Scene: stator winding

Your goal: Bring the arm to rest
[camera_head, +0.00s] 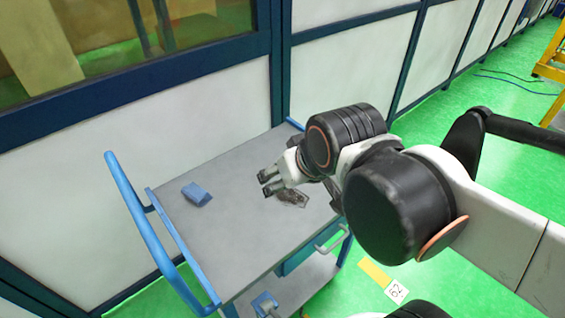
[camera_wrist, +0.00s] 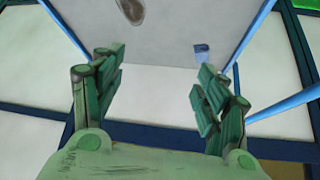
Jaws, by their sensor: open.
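My gripper (camera_head: 267,184) hangs above the far part of a grey trolley top, its fingers pointing left. In the wrist view my gripper (camera_wrist: 160,85) shows two green-tinted fingers spread wide apart with nothing between them. It is open and empty. My arm comes in from the right of the head view and covers part of the trolley's right side.
The grey trolley top (camera_head: 232,240) has a blue handle (camera_head: 138,215) at left. A blue block (camera_head: 196,194) lies on it, apart from my gripper. A small dark metallic part (camera_head: 293,197) lies beneath my gripper. A white panelled wall (camera_head: 90,190) stands behind.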

